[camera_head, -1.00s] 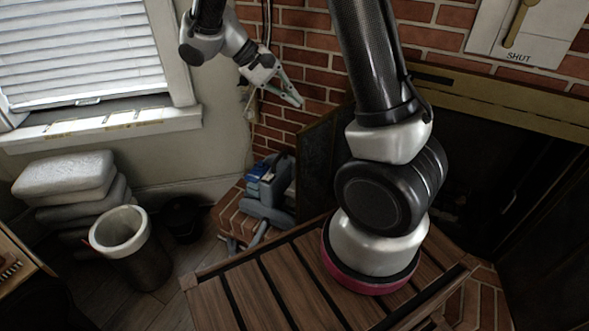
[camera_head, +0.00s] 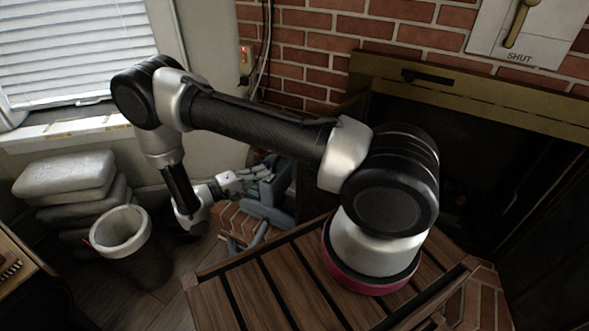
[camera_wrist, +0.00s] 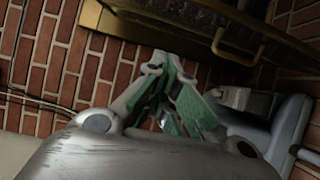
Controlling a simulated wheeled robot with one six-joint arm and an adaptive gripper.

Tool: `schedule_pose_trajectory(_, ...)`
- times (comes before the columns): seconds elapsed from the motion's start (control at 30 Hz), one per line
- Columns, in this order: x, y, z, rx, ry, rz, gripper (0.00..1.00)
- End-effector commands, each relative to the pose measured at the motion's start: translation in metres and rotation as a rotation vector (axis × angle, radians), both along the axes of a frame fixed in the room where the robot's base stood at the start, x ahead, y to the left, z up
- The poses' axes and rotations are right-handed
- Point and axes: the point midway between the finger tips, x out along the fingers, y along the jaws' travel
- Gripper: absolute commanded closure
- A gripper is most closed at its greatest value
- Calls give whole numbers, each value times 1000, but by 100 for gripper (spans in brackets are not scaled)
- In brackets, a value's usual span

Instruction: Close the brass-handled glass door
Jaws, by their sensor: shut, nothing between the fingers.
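The fireplace's left glass door (camera_head: 313,190) stands swung open, a dark panel mostly hidden behind my arm in the head view. In the wrist view a dark, brass-edged panel with a curved brass handle (camera_wrist: 238,50) spans the upper right. My gripper (camera_head: 264,171) is low at the left of the fireplace, by the blue and grey items, with its green fingers shut and empty. In the wrist view the gripper (camera_wrist: 168,75) is below and left of the brass handle, with no clear contact. The right door (camera_head: 545,235) stands at the far right.
A blue-and-grey object (camera_head: 270,195) sits on the brick hearth close to my gripper. A plate marked SHUT with a brass lever (camera_head: 515,25) is on the brick wall. Dark firebox opening at right.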

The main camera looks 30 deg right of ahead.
Motion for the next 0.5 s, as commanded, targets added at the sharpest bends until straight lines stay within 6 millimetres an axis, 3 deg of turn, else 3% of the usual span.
schedule_pose_trajectory(0.23,0,-19,-5,-12,-3,11,100)
schedule_pose_trajectory(0.5,4,-76,-5,-11,-2,7,100)
